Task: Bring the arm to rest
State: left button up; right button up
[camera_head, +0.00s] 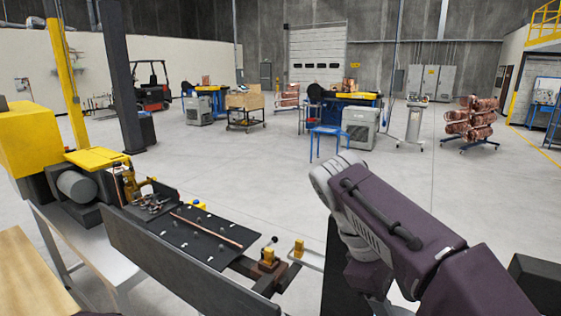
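My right arm (400,235), purple with a grey joint at its upper end, comes in from the lower right and bends down at that joint. Its gripper does not show; the lower part of the arm is hidden behind the upper link and the frame edge. A thin copper tube (207,229) lies on the black plate (168,237) of the bending machine at the left, apart from my visible arm.
The machine has a yellow housing (28,140) and a brown clamp block (268,268) at its near right end. A wooden surface (30,280) is at the lower left. Open grey floor (250,180) lies beyond. A blue stool (328,140) and a rack of copper coils (470,122) stand farther back.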

jog(key=s+f+m+g+y+b, duration=0.1)
jog(key=s+f+m+y+b, duration=0.2)
jog(key=f, duration=1.3)
jog(key=s+f+m+y+b, duration=0.25)
jog(key=f+b, duration=0.25)
jog(key=f, duration=1.1)
jog(key=w+f+m+t, duration=0.1)
jog(key=w+a+f+m+t, duration=0.1)
jog(key=m, duration=0.1)
jog(key=w+a+f+m+t+p, duration=0.1)
jog(key=shift+w+a+f+t, duration=0.15)
jog(key=shift+a+f+t, duration=0.1)
jog(key=shift+f+t, duration=0.15)
jog(key=shift+d, duration=0.1)
